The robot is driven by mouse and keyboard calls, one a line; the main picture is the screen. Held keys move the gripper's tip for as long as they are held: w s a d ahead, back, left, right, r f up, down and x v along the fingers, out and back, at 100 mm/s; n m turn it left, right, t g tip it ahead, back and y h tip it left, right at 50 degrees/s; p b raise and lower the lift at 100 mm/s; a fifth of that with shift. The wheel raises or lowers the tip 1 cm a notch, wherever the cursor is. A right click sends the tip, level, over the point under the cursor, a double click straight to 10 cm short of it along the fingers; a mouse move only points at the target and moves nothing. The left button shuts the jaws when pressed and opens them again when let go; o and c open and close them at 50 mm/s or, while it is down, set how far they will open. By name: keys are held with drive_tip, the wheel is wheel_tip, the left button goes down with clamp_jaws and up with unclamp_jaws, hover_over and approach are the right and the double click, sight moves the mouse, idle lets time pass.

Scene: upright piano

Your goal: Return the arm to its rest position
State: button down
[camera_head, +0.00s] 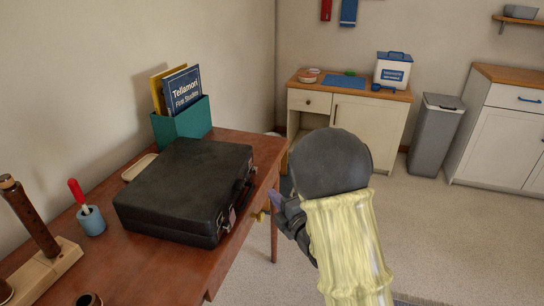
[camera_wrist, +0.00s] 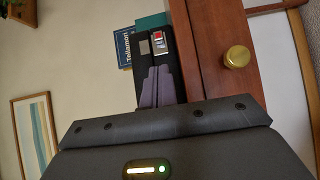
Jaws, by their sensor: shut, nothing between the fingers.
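My arm, in a pale yellow sleeve with a dark rounded joint, fills the lower right middle of the head view. My gripper (camera_head: 273,199) is at the right of the wooden table (camera_head: 262,146), close to the front edge and beside the black case (camera_head: 185,185). In the wrist view my gripper (camera_wrist: 158,70) shows its two purple-grey fingers together with nothing between them. They point toward the side of the case (camera_wrist: 145,88) with its metal latch. My arm hides part of the floor and cabinet behind it.
The table holds a teal book holder (camera_head: 182,123), a blue cup (camera_head: 91,220) with a red-handled tool, and a wooden stand (camera_head: 40,270). A brass drawer knob (camera_wrist: 237,56) juts from the table front. A cabinet (camera_head: 365,125) and grey bin (camera_head: 436,132) stand behind; carpet at right is clear.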

drive_tip(key=s+d+f+m+g+h, duration=0.2)
drive_tip(key=d+m+h, duration=0.2)
drive_tip(key=d+m, duration=0.15)
drive_tip(key=s+d+f+m+g+h, duration=0.2)
drive_tip(key=d+m+g+h, duration=0.15)
drive_tip(key=m, duration=0.35)
drive_tip(key=s+d+f+m+g+h, duration=0.1)
drive_tip(key=s+d+m+g, duration=0.1)
drive_tip(key=s+m+g, duration=0.5)
drive_tip(key=s+d+f+m+h, duration=0.15)
drive_tip(key=s+m, duration=0.35)
drive_tip(key=s, duration=0.6)
wheel_tip(320, 180, up, 34)
drive_tip(key=y+p, duration=0.1)
drive_tip(key=p, duration=3.2)
drive_tip(key=shift+d+r+p, duration=0.2)
drive_tip(key=shift+p, duration=0.15)
drive_tip(key=shift+n+g, duration=0.25)
drive_tip(key=shift+s+d, duration=0.1)
